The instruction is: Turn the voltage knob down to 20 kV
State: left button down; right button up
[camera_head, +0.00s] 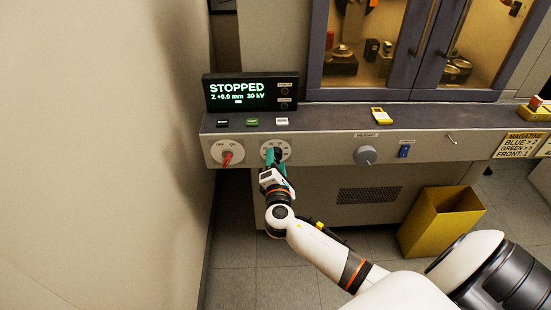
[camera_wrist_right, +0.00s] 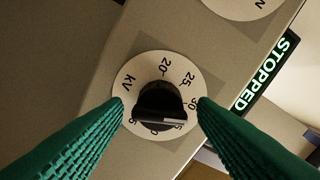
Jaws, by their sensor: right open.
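The voltage knob (camera_wrist_right: 158,98) is black and sits on a round white dial (camera_wrist_right: 126,84) marked kV, with 20, 25 and 30 readable. A raised bar with a pale line crosses the knob; which mark it points at is hard to tell. My right gripper (camera_wrist_right: 160,104) is open, its green fingers on either side of the knob, with gaps showing. In the head view the right gripper (camera_head: 275,158) covers part of the dial (camera_head: 286,148). The display (camera_head: 240,92) reads STOPPED, Z +0.0 mm, 30 kV. My left gripper is out of view.
A red-handled OFF/ON switch (camera_head: 227,157) is left of the dial. The HEIGHT knob (camera_head: 365,155) and a blue rocker switch (camera_head: 404,151) are to the right. Several buttons (camera_head: 252,122) line the ledge above. A yellow bin (camera_head: 440,220) stands on the floor at right.

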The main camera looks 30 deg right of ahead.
jog(key=c, duration=1)
jog(key=shift+o, duration=0.2)
jog(key=n, duration=1.3)
jog(key=shift+n, duration=0.3)
jog(key=n, duration=0.4)
jog(key=o, duration=1.1)
